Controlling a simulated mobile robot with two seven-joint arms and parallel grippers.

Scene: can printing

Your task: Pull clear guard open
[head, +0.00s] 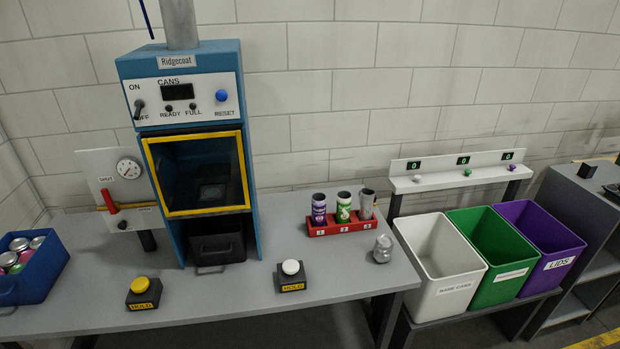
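The clear guard (197,174) is a dark see-through panel in a yellow frame on the front of the blue Ridgecoat can printer (248,120). The frame sits flush over the opening, so the guard looks closed. A dim shape shows behind the panel. Below the guard is a dark drawer or bin (217,247) with a handle. Neither of my grippers shows in the head view.
A yellow HOLD button (143,287) and a white HOLD button (291,268) stand on the grey table (240,305). A red rack (340,226) holds cans at right. A blue crate (35,283) is at left. White, green and purple bins stand at far right.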

